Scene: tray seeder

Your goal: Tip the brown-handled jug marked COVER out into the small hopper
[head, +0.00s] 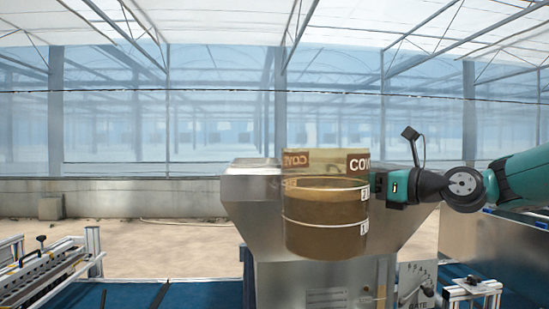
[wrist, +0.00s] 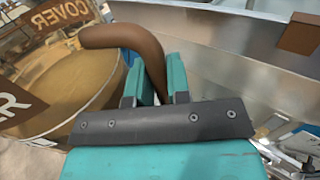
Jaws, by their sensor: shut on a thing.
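The clear jug (head: 327,225) stands upright in the middle of the head view, filled with brown material to about its upper ring. Its wall carries brown COVER labels, one mirrored through the wall in the wrist view (wrist: 60,75). My gripper (head: 382,187) is at its right side. In the wrist view my teal fingers (wrist: 160,82) are shut on the brown handle (wrist: 125,36). A grey metal hopper (head: 247,205) is behind the jug in the head view, its middle hidden by it. I cannot tell whether the jug is over the hopper's mouth.
A panel with a dial marked GATE (head: 417,287) is low right of the jug. A larger metal bin (head: 480,245) is at the right, under my arm. A railed mechanism (head: 50,270) is at the lower left. The air left of the jug is clear.

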